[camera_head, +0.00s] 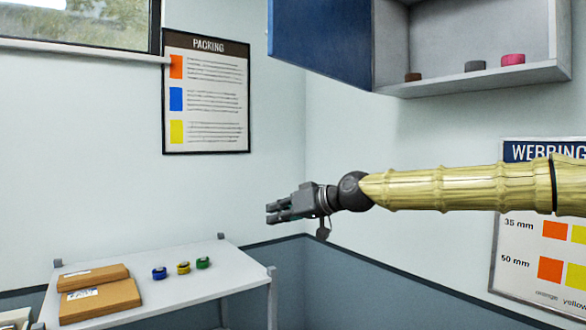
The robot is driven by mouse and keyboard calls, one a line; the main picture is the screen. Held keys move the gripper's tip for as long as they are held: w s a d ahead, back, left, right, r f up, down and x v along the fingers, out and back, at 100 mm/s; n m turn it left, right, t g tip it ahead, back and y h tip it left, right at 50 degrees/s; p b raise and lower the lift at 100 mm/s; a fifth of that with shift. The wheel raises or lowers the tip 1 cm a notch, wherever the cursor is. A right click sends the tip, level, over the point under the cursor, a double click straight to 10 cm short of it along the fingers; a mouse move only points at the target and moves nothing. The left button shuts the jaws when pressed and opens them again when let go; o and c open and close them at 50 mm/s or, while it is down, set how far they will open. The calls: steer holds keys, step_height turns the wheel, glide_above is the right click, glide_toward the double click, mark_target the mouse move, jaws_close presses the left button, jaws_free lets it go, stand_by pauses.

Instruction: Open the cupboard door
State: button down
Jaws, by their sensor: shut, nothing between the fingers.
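The wall cupboard (480,80) hangs at the upper right, its top cut off by the picture edge. Its blue door (322,38) stands swung out to the left, and the inside of the cupboard shows. On the cupboard floor sit a brown roll (413,77), a grey roll (475,66) and a pink roll (513,59). My gripper (270,213) is below the door and apart from it, at the end of my arm that reaches in from the right. It points left, is shut and holds nothing.
A white table (200,276) at the lower left bears brown parcels (100,299) and blue (159,273), yellow (183,268) and green (203,263) rolls. A packing poster (206,140) and a webbing chart (520,270) hang on the walls. The space around my gripper is free.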

steer(key=s+d+r+n+t+y, duration=0.15)
steer(key=d+r, duration=0.25)
steer(key=r, duration=0.8)
steer(key=s+d+r, duration=0.2)
steer(key=d+r, duration=0.1)
steer(key=r, duration=1)
steer(key=n+t+p, duration=0.2)
glide_toward(283, 42)
steer(key=shift+m+g+y, duration=0.25)
steer(key=shift+y, duration=0.2)
steer(key=p+x, duration=0.2)
steer(key=p, duration=0.1)
steer(key=p+x, duration=0.3)
steer(key=shift+w+p, duration=0.35)
steer(key=shift+p+x, duration=0.45)
steer(key=shift+x, duration=0.4)
steer(key=shift+f, duration=0.15)
